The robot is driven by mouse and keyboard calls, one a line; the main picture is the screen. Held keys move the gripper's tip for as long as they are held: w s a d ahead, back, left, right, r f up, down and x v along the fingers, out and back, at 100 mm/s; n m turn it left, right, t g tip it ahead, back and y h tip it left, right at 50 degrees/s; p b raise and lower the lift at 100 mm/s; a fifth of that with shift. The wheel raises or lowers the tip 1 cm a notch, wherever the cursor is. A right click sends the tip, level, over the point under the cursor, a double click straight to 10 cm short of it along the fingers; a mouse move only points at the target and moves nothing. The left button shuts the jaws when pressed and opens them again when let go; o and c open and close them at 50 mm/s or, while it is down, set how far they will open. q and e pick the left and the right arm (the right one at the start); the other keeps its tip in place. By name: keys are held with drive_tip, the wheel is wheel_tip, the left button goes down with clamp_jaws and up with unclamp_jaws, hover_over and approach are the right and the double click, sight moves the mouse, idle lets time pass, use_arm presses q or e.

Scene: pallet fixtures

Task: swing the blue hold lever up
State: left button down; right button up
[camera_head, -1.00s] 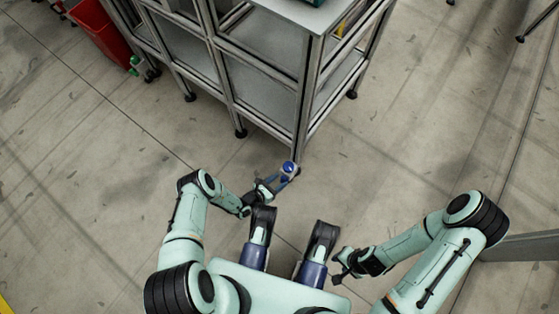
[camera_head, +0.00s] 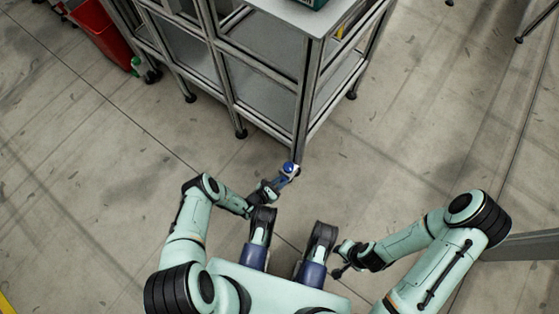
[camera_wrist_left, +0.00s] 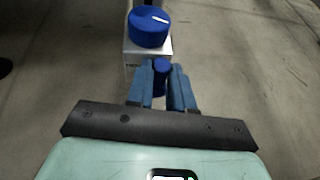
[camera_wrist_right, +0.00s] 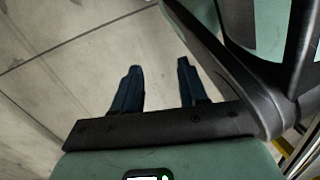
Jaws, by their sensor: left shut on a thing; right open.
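The blue hold lever (camera_wrist_left: 161,76) shows in the left wrist view as a short blue post in front of a pale box-shaped fixture (camera_wrist_left: 163,50). A round blue knob (camera_wrist_left: 148,27) with a white mark sits on top of the fixture. The knob also shows in the head view (camera_head: 288,168), near the foot of the rack's front corner post. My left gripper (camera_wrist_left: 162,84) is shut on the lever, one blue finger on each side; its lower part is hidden. My right gripper (camera_wrist_right: 157,85) is open and empty, above bare floor.
A grey metal rack (camera_head: 262,92) with shelves stands just beyond the fixture. A red bin (camera_head: 100,30) is at the upper left. A grey beam (camera_head: 522,245) is at the right edge beside my right arm.

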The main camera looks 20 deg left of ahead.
use_arm(q)
drive_tip(key=c, duration=1)
unclamp_jaws()
use_arm(e)
drive_tip(key=shift+w, duration=0.15)
use_arm(q)
drive_tip(key=p+v, duration=0.4)
drive_tip(key=v, duration=0.9)
drive_tip(key=shift+s+p, duration=0.25)
drive_tip(key=shift+p, duration=0.15)
use_arm(e)
drive_tip(key=w+a+r+t, duration=0.1)
drive_tip(key=w+r+t, duration=0.2)
drive_tip(key=w+r, duration=0.4)
drive_tip(key=shift+w+a+r+n, duration=0.2)
drive_tip(key=shift+a+r+n, duration=0.1)
drive_tip(key=shift+a+r, duration=0.1)
use_arm(q)
drive_tip(key=shift+a+r, duration=0.1)
